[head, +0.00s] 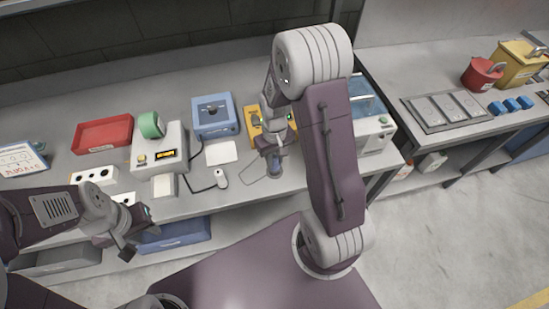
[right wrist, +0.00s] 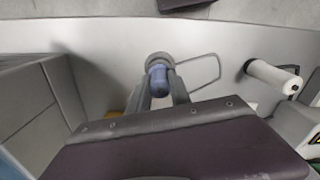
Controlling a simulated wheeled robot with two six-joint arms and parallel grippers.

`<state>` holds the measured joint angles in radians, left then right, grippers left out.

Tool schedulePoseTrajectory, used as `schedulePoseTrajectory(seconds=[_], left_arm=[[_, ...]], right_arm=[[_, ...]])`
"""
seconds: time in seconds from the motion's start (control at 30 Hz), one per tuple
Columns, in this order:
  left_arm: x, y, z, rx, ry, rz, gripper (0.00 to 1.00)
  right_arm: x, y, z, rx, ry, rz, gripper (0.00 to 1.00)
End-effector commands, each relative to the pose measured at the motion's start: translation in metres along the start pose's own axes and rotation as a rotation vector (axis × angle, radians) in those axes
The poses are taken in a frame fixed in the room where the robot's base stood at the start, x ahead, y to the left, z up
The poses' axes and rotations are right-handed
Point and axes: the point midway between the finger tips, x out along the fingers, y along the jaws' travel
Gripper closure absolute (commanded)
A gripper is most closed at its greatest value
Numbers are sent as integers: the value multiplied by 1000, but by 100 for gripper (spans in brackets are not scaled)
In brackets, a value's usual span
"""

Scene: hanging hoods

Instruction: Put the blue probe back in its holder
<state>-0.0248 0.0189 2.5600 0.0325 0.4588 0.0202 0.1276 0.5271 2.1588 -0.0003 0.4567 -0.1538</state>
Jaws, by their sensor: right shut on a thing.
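My right gripper (head: 272,160) is over the bench in front of the yellow device (head: 253,122), pointing down. In the right wrist view my right gripper (right wrist: 160,88) is shut on the blue probe (right wrist: 158,74), whose grey round end points away from the fingers. In the head view the probe (head: 275,170) shows only partly below the fingers. A thin cable loops on the bench beside it. I cannot make out the probe's holder for certain; my right arm hides part of the area around the yellow device. My left gripper (head: 132,240) is open and empty, in front of the bench edge.
A blue box (head: 213,115), a grey device with green tape (head: 160,150) and a red tray (head: 102,134) stand left of the yellow device. A white corded handle (head: 221,178) lies near the front edge. A grey machine (head: 374,132) stands right of my right arm.

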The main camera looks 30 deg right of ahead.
Motion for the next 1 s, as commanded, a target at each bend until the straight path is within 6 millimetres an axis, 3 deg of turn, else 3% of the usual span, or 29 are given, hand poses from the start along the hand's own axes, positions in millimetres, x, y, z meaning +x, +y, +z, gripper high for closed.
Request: schedulePoseTrajectory(seconds=[0.27, 0.3, 0.33, 0.37, 0.63, 0.73, 1.0], left_arm=[[4, 0, 0, 0, 0, 0, 64], [2, 0, 0, 0, 0, 0, 64], [2, 0, 0, 0, 0, 0, 64], [2, 0, 0, 0, 0, 0, 64], [2, 0, 0, 0, 0, 0, 64], [-2, 0, 0, 0, 0, 0, 64], [-8, 0, -1, 0, 0, 0, 64]], right_arm=[[5, 0, 0, 0, 0, 0, 100], [4, 0, 0, 0, 0, 0, 65], [4, 0, 0, 0, 0, 0, 56], [4, 0, 0, 0, 0, 0, 54], [2, 0, 0, 0, 0, 0, 54], [-7, 0, -1, 0, 4, 1, 54], [-74, 0, -2, 0, 8, 1, 54]])
